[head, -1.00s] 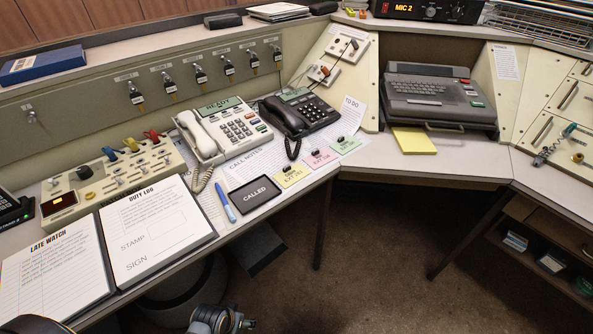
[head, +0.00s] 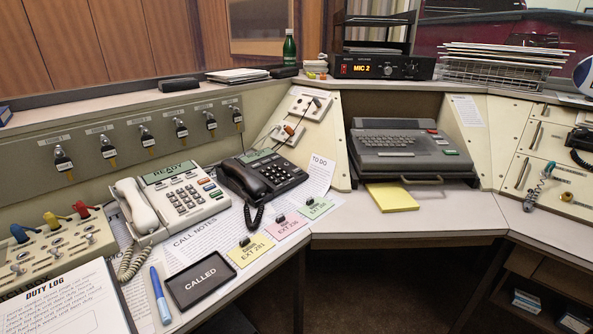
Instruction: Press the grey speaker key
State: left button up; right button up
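The white desk phone (head: 184,203) stands at the left of the desk. Its handset (head: 138,206) rests on the left side of it, and its display reads READY. A number pad (head: 184,198) and a column of coloured side keys (head: 210,188) are on its face. A black desk phone (head: 262,178) stands to its right with its handset on it. The keys are too small for me to tell which one is a grey speaker key. Neither of my grippers is in view.
A CALLED tablet (head: 201,280), a blue pen (head: 160,296) and coloured note cards (head: 250,249) lie in front of the phones. A switch box (head: 55,246) is at the left. A typewriter-like machine (head: 408,152) and a yellow pad (head: 392,197) are to the right.

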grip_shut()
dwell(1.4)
